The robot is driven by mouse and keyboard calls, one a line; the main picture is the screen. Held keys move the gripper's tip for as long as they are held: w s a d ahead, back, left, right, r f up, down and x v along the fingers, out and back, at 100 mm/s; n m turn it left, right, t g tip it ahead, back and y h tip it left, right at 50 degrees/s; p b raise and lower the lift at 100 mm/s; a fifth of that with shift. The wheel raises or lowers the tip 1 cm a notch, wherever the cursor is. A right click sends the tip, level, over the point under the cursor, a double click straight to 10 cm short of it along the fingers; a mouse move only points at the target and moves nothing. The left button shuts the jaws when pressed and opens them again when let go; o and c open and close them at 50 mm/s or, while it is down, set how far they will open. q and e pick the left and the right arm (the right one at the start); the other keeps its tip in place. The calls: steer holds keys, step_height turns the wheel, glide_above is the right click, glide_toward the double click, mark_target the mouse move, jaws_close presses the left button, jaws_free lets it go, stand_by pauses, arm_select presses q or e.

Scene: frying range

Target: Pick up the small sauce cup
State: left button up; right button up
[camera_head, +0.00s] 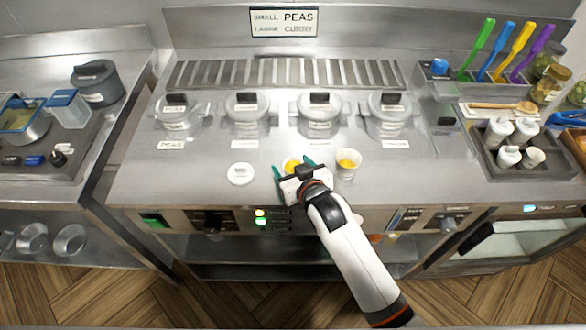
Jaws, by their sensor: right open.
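My right gripper (292,164) reaches in from the lower right over the front of the steel counter. Its two teal fingers are spread apart. A small pale cup with yellow contents (291,163) shows between the fingers, its lower part hidden by the gripper body. I cannot tell whether the fingers touch it. A second white cup with yellow contents (348,164) stands upright just right of the gripper and looks a bit larger. My left gripper is not in view.
A round white labelled disc (240,174) lies left of the gripper. Several lidded pots, one at the left (177,115), stand in a row behind. A sign (284,22) reads small peas, large curry. A tray (490,160) with white containers is at right. The counter's front edge runs below the gripper.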

steer(key=c, duration=0.9)
steer(key=shift+r, duration=0.1)
step_height(320, 180, up, 10)
steer(key=shift+b, duration=0.3)
